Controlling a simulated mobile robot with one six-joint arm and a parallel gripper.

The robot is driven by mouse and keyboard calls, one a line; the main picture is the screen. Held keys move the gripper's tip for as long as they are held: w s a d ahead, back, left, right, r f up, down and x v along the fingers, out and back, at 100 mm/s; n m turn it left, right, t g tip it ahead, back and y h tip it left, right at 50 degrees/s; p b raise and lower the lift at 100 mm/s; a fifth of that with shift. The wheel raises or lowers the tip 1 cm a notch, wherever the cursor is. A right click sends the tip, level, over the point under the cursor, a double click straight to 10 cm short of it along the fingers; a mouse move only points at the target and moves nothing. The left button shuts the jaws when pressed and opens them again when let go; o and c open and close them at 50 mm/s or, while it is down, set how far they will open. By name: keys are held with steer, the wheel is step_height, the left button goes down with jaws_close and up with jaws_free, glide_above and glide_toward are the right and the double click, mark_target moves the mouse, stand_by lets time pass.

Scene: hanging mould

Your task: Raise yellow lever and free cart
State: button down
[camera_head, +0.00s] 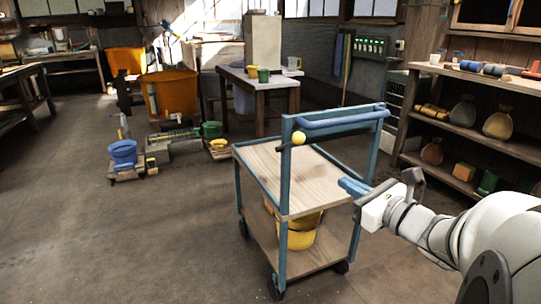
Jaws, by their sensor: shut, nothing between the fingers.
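The cart (265,166) stands on the floor in the middle, with a blue frame, wooden upper and lower shelves and dark wheels. A blue handle bar (345,119) runs along its near end.
A yellow bucket (301,231) sits on the cart's lower shelf. Shelving (455,129) with jars and sacks stands close on the right. A table (269,84) is behind the cart. A small trolley with a blue bucket (124,152) stands left; the left foreground floor is clear.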

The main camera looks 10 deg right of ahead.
stand_by(0.3)
steer(key=r+b+x, duration=0.2)
steer(key=r+x, duration=0.1)
steer(key=x, duration=1)
steer(key=shift+s+a, duration=0.1)
steer(key=shift+a, duration=0.05)
